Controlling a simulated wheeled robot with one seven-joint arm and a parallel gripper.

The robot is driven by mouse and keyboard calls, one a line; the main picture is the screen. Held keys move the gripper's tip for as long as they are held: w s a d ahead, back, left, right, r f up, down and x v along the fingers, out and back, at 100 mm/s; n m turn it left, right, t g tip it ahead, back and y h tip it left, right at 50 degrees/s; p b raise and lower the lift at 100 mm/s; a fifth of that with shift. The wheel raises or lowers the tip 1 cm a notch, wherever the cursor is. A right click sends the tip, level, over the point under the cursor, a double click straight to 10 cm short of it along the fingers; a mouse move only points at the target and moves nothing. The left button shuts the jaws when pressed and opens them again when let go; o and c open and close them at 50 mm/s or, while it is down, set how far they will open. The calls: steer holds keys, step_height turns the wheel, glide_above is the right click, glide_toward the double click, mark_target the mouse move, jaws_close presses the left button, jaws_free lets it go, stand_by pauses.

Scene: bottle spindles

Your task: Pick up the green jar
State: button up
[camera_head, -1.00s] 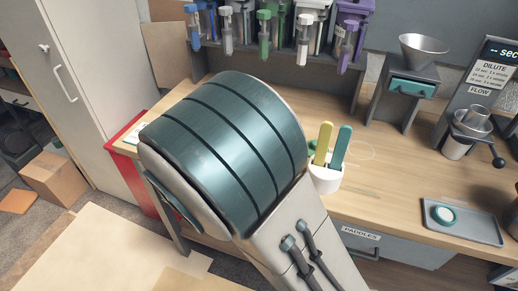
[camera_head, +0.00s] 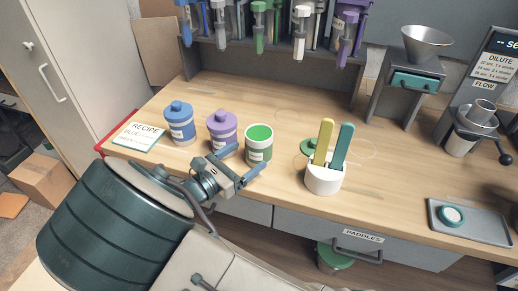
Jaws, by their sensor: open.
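The green jar (camera_head: 259,150) stands upright on the wooden counter, right of the purple jar. It is white with a green label band, and its top shows a bright green surface. A green lid (camera_head: 308,147) seems to lie on the counter behind the paddle holder. My gripper (camera_head: 251,163) is open and empty, just in front of the purple and green jars and near the counter's front edge. Its fingers point right and overlap the lower part of the jars in view. I cannot tell whether it touches the green jar.
A blue jar (camera_head: 179,124) and a purple jar (camera_head: 222,131) stand left of the green jar. A recipe card (camera_head: 139,134) lies at the left. A white holder (camera_head: 324,178) with two paddles stands at the right. Bottles hang from the rack (camera_head: 289,62) behind. A grey tray (camera_head: 475,224) lies far right.

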mark_target(259, 148)
steer(key=x, duration=0.5)
steer(key=shift+w+d, duration=0.25)
steer(key=c, duration=1.3)
